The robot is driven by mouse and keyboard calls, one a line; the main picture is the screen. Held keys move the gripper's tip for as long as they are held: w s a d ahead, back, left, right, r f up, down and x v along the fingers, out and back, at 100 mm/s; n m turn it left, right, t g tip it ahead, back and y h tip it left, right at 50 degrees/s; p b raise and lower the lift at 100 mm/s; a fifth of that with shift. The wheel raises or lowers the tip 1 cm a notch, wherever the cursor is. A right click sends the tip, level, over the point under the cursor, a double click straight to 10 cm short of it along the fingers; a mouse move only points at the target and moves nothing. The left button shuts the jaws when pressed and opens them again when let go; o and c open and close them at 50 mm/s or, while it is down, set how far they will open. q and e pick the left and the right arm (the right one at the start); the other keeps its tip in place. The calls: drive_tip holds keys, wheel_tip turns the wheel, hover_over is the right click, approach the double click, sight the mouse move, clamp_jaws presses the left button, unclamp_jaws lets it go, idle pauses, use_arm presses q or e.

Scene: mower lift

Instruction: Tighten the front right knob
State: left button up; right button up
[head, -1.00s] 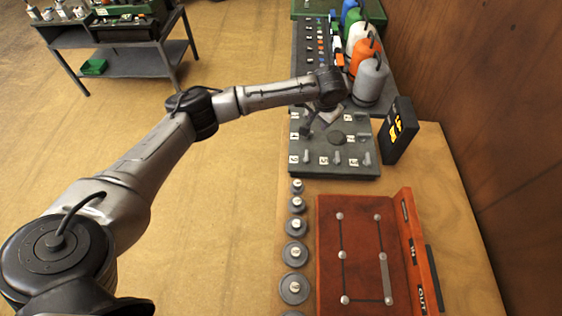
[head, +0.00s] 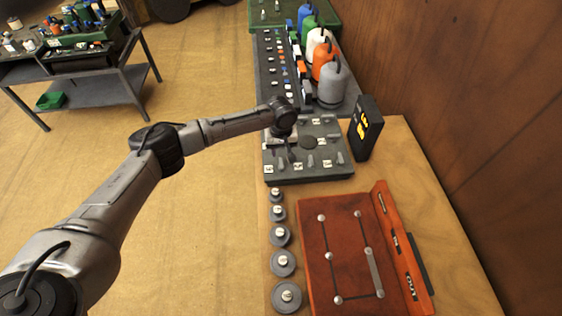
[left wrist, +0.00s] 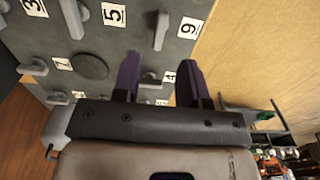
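A dark panel (head: 268,178) with numbered lever-like knobs lies on the wooden bench. No knob is marked front right, so I cannot tell whether that knob is in view. My left gripper (left wrist: 158,78) has two dark purple fingers standing apart over the panel's edge. My right gripper is out of view.
A black box (head: 366,130) stands right of the panel. Several canisters (head: 331,82) stand beyond it along the wall. Grey discs (head: 283,263) and a red-brown case (head: 343,295) lie nearer. A tool cart (head: 98,91) is at far left; open floor lies between.

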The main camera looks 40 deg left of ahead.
sight(281, 163)
use_arm(q)
wheel_tip(281, 163, down, 7)
drive_tip(key=shift+r, duration=0.15)
idle(0.4)
clamp_jaws()
